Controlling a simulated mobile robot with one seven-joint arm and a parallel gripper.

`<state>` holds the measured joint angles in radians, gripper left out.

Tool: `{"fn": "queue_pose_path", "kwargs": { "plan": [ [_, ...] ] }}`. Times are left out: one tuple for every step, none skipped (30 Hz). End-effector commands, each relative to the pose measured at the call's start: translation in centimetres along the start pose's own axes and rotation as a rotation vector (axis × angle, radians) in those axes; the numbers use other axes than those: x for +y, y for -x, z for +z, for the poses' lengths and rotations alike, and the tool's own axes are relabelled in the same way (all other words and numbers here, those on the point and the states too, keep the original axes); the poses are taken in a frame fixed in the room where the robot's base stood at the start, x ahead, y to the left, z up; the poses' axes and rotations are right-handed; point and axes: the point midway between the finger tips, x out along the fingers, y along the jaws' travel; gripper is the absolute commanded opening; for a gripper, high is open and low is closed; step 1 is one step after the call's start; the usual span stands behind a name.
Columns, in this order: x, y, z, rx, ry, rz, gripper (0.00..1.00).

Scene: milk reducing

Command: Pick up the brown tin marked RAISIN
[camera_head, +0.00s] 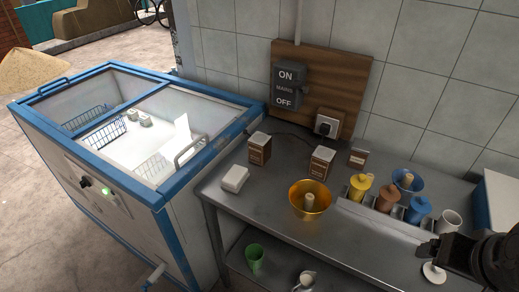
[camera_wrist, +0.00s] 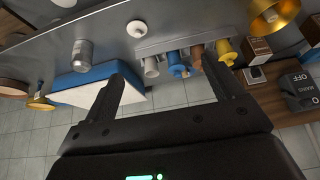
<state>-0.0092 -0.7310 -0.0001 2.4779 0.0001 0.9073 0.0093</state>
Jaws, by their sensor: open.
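In the wrist view, brown tins show at the upper right, one nearer (camera_wrist: 257,50) and one at the edge (camera_wrist: 311,33). My gripper (camera_wrist: 165,65) is open and empty. In the head view my dark gripper (camera_head: 432,250) is at the lower right, well to the right of the tins.
A brass bowl (camera_head: 310,205) stands in front of the middle tin. A white block (camera_head: 235,178) lies left; a blue-framed freezer (camera_head: 150,190) adjoins the counter.

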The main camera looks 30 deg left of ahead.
Motion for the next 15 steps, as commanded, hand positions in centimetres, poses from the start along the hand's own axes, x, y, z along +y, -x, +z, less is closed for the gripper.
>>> {"fn": "queue_pose_path", "kwargs": {
  "plan": [
    [-0.3,0.1,-0.9,-0.008,0.002,-0.005,0.85],
    [-0.5,0.3,-1.5,-0.013,0.002,-0.009,0.85],
    [-0.9,0.4,-2.6,-0.021,0.0,-0.014,0.85],
    [-1.2,0.5,-3.5,-0.029,0.0,-0.019,0.85],
    [-1.6,0.7,-4.4,-0.037,0.0,-0.024,0.85],
    [-2.1,0.8,-5.8,-0.048,-0.002,-0.03,0.85],
    [-2.6,0.9,-6.8,-0.056,-0.003,-0.035,0.85],
    [-3.0,0.9,-7.8,-0.064,-0.005,-0.04,0.85],
    [-3.7,1.0,-9.1,-0.075,-0.006,-0.045,0.85],
    [-4.2,0.9,-10.1,-0.083,-0.007,-0.049,0.85],
    [-4.7,0.9,-11.1,-0.092,-0.008,-0.053,0.85],
    [-5.5,0.8,-12.3,-0.103,-0.009,-0.058,0.85],
    [-6.1,0.8,-13.3,-0.11,-0.011,-0.061,0.85],
    [-6.7,0.6,-14.2,-0.12,-0.011,-0.064,0.85],
    [-7.5,0.4,-15.4,-0.131,-0.013,-0.068,0.85]
  ]
}}
